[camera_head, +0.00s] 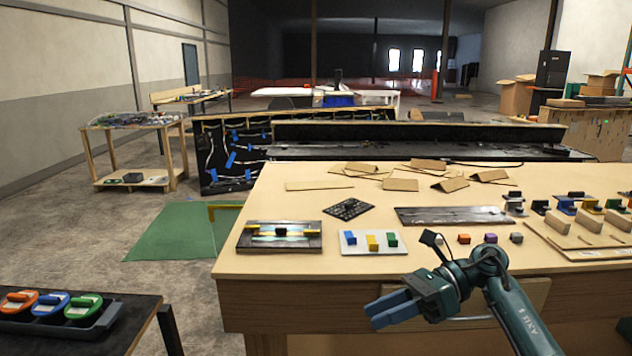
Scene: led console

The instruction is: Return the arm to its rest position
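My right arm comes in from the lower right, in front of the wooden table (300,272). Its gripper (376,314) has blue fingers pointing left, held in front of the table's near edge. The fingers lie close together and nothing shows between them. My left gripper is not in view. On the table are a console panel with a yellow-ended bar (280,244) and a white board (350,247) with blue, yellow and green blocks.
Small coloured cubes (464,239) sit on the table just behind the gripper. A dark flat panel (452,216) and cardboard pieces (404,184) lie farther back. A dark side table (122,330) at lower left holds a tray with orange, blue and green round items. Floor between is clear.

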